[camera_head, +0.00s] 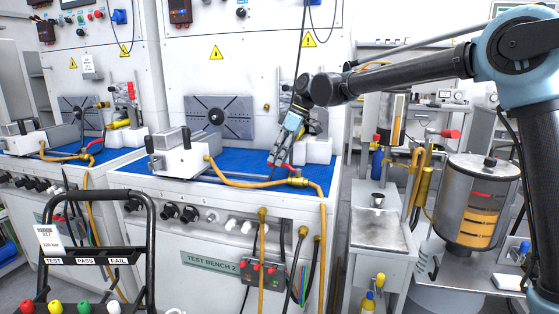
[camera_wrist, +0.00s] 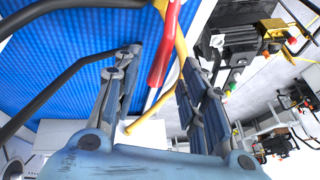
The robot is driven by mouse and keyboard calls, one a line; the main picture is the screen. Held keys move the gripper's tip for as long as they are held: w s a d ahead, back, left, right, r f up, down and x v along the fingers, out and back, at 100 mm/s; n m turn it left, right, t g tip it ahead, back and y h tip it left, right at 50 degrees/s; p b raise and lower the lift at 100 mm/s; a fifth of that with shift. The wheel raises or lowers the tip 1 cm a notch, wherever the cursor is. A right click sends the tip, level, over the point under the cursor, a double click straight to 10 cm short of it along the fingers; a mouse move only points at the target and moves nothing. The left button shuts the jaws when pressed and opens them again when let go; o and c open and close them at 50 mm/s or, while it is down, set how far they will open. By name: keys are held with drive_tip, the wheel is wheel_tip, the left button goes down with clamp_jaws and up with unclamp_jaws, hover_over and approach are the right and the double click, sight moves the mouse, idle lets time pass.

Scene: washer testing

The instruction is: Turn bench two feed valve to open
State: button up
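The bench two feed valve has a red lever (camera_head: 275,158) and a brass body (camera_head: 297,181) near the front right of the blue worktop. My gripper (camera_head: 279,152) is just above the valve, pointing down at it. In the wrist view, the red lever (camera_wrist: 163,48) lies between the spread fingertips of my gripper (camera_wrist: 161,58). A gap shows to the left finger; the right finger looks closer. The fingers are open and not closed on the lever. Part of the valve is hidden behind the gripper in the head view.
A yellow hose (camera_head: 235,182) runs along the front of the worktop to the valve. A grey clamp fixture (camera_head: 180,158) stands left of it. A black-framed cart (camera_head: 95,200) is in front at left. A steel tank (camera_head: 475,200) stands at right. Another bench's red lever (camera_head: 97,142) is at left.

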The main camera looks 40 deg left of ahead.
drive_tip(key=v, duration=1)
drive_tip(key=shift+r, duration=0.35)
drive_tip(key=shift+w+d, duration=0.1)
drive_tip(key=shift+w+d, duration=0.1)
drive_tip(key=w+d+f+m+t, duration=0.1)
drive_tip(key=w+d+f+m, duration=0.2)
drive_tip(key=d, duration=1.1)
drive_tip(key=w+d+f+m+t, duration=0.15)
drive_tip(key=w+d+m, duration=0.3)
drive_tip(key=d, duration=0.85)
drive_tip(key=w+d+f+m+t, duration=0.1)
drive_tip(key=w+d+m, duration=0.3)
drive_tip(key=d, duration=1)
drive_tip(key=s+d+f+m+t+h, duration=0.1)
drive_tip(key=s+d+f+m, duration=0.1)
drive_tip(key=d+f, duration=0.5)
drive_tip(key=s+d+f+m+t+h, duration=0.1)
drive_tip(key=s+d+f+m, duration=0.2)
drive_tip(key=d, duration=0.8)
drive_tip(key=s+d+f+m+h, duration=0.1)
drive_tip(key=s+d+f+m, duration=0.4)
drive_tip(key=s+d+f, duration=0.5)
wheel_tip(320, 180, down, 4)
drive_tip(key=shift+d+r, duration=0.1)
drive_tip(key=shift+d, duration=0.85)
